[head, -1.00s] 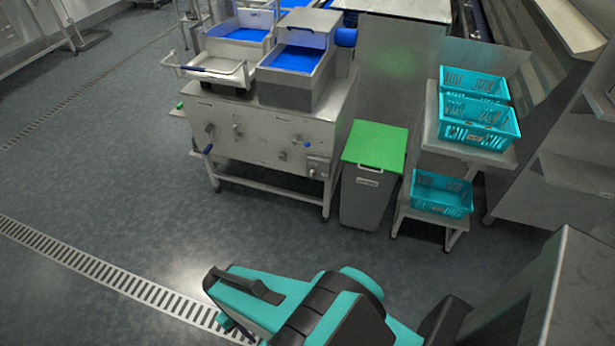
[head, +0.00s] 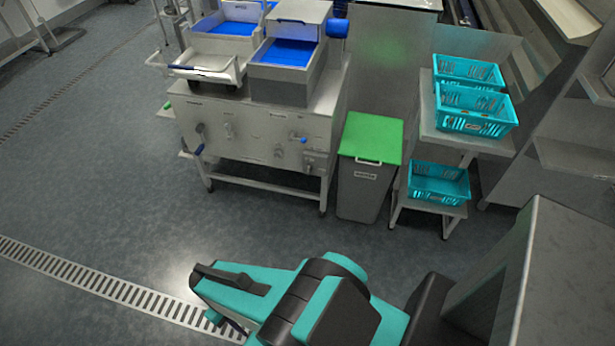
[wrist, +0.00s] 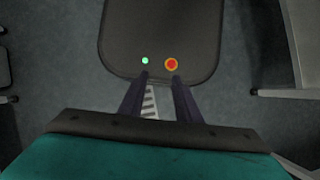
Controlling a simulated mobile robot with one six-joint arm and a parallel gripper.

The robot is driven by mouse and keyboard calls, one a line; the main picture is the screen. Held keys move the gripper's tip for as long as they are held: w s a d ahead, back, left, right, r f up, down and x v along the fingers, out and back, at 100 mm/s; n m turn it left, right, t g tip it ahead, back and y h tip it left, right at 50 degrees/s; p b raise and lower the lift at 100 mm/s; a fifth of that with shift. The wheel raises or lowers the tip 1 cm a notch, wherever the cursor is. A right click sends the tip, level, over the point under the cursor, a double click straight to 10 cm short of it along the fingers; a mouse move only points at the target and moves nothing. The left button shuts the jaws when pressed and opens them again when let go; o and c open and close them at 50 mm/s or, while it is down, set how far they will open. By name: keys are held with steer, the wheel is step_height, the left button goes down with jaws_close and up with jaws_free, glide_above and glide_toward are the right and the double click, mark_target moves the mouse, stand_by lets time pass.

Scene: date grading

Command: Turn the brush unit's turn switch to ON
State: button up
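A steel machine (head: 250,128) with blue-lined trays on top stands at the upper centre of the head view. Its front panel carries several small knobs and fittings, among them a blue one (head: 304,139) and a grey box-like fitting (head: 312,160) at the lower right. I cannot tell which of these is the turn switch, or its setting, at this size. My gripper (wrist: 160,76) is open in the wrist view, with two dark fingers apart and nothing between them. It is far from the machine. My teal arm is folded low in the head view.
A grey bin (head: 365,185) with a green lid stands just right of the machine. Teal crates (head: 476,108) sit on a stepped steel stand (head: 428,125) further right. A floor drain grate (head: 100,286) crosses the lower left. The floor before the machine is clear.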

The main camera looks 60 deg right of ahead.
steer(key=w+d+f+m+t+b, duration=0.1)
steer(key=w+d+f+t+b, duration=0.1)
steer(key=w+f+b, duration=0.3)
steer(key=w+d+f+t+y+b, duration=0.1)
steer(key=w+d+f+t+b, duration=0.15)
steer(key=w, duration=0.35)
steer(key=w+d+f+m+t+b, duration=0.1)
steer(key=w+d+f+t+b, duration=0.25)
steer(key=w, duration=0.25)
steer(key=w+d+f+m+t+h+b, duration=0.25)
steer(key=w+d+t+b, duration=0.25)
steer(key=w+d+b, duration=0.55)
steer(key=d+r+m+t+h+b, duration=0.1)
steer(key=d+r+m+h+b, duration=0.2)
steer(key=d, duration=0.9)
steer(key=d+r+m+t+h+b, duration=0.1)
steer(key=d+m+h+b, duration=0.3)
steer(key=d, duration=0.8)
steer(key=s+d+r+m+g+h+b, duration=0.3)
steer(key=s+d+h, duration=0.5)
steer(key=s+d, duration=0.4)
steer(key=d+g+b, duration=0.1)
steer(key=d+b, duration=0.1)
steer(key=shift+r+h+b, duration=0.3)
steer(key=shift+r+h, duration=0.05)
